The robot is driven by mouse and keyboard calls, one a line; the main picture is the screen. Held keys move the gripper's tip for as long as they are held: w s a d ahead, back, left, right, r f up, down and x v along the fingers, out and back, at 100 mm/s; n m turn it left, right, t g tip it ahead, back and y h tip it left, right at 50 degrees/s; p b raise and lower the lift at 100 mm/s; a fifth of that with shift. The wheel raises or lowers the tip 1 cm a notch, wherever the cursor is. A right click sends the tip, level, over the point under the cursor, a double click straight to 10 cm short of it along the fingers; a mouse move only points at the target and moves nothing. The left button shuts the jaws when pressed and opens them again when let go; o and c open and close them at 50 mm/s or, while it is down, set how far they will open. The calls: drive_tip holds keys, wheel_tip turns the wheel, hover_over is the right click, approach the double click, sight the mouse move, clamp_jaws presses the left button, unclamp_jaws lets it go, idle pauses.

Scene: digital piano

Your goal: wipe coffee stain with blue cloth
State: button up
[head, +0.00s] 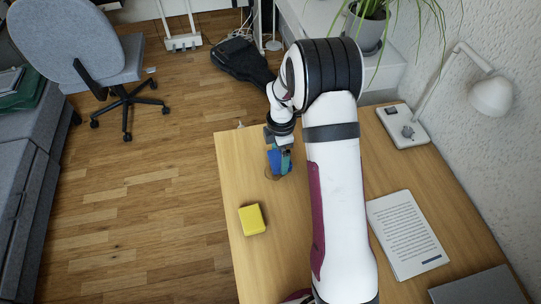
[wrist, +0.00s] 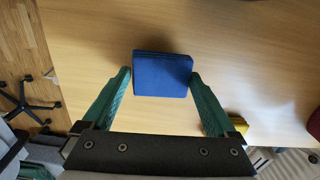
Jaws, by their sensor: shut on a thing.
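The blue cloth (wrist: 163,76) is a folded square between the green fingertips of my gripper (wrist: 162,88) in the wrist view. In the head view, my gripper (head: 285,159) points down near the table's left edge, with the cloth (head: 275,159) in its fingers. A faint brownish coffee stain (head: 270,175) shows on the wood just below the cloth in the head view, partly hidden by the cloth and fingers. I cannot tell whether the cloth touches the table. No stain is visible in the wrist view.
A yellow sponge (head: 252,219) lies on the wooden table (head: 232,171), nearer the front; the wrist view shows part of it (wrist: 238,124). A printed sheet or tablet (head: 407,235), a lamp (head: 491,96) and a grey flat object (head: 477,288) are to the right of my arm.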

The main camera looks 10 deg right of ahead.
drive_tip(key=shift+d, duration=0.8)
drive_tip(key=shift+s, duration=0.4)
drive_tip(key=shift+a, duration=3.65)
drive_tip(key=shift+d, duration=3.5)
drive_tip(key=shift+w+d+r, duration=0.1)
drive_tip(key=shift+d, duration=0.05)
drive_tip(key=shift+r, duration=3.2)
